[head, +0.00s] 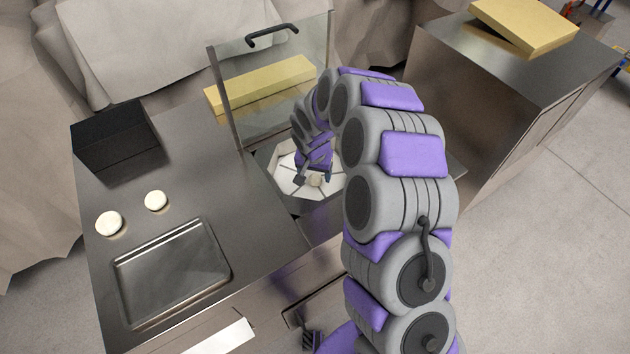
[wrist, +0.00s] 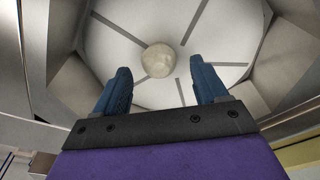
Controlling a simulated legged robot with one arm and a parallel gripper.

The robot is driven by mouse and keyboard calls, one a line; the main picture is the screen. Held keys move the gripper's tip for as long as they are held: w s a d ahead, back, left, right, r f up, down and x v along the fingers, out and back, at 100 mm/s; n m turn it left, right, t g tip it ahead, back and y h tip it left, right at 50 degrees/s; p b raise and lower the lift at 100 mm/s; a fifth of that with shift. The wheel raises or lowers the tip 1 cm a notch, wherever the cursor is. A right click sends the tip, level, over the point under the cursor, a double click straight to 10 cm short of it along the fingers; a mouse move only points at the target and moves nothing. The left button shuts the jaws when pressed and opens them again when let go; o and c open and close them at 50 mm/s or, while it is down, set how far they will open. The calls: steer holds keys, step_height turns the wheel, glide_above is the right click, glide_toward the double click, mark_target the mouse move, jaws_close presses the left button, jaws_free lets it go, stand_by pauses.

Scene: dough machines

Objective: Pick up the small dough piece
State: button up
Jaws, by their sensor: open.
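A small round whitish dough piece (wrist: 158,61) lies on the white round plate (wrist: 225,30) of the dough machine. In the wrist view it sits just beyond the fingertips, between their lines. My gripper (wrist: 160,80) is open and empty, its two blue fingers spread either side of the dough without touching it. In the head view my gripper (head: 313,180) reaches down into the machine, and the dough piece (head: 316,180) shows only partly beside the fingers. Two other pale dough pieces rest on the steel counter at left, a larger one (head: 109,223) and a smaller one (head: 156,201).
A raised clear panel with a black handle (head: 273,36) stands behind the machine opening. A metal tray (head: 172,270) and a black box (head: 115,142) are on the counter (head: 225,190). Slanted metal walls (wrist: 60,85) surround the plate. A steel cabinet (head: 490,80) stands at right.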

steer(key=f, duration=0.2)
steer(key=shift+w+f, duration=0.2)
steer(key=shift+f, duration=0.1)
steer(key=shift+r, duration=0.1)
steer(key=shift+c, duration=0.2)
steer(key=shift+r, duration=0.1)
steer(key=c, duration=1.2)
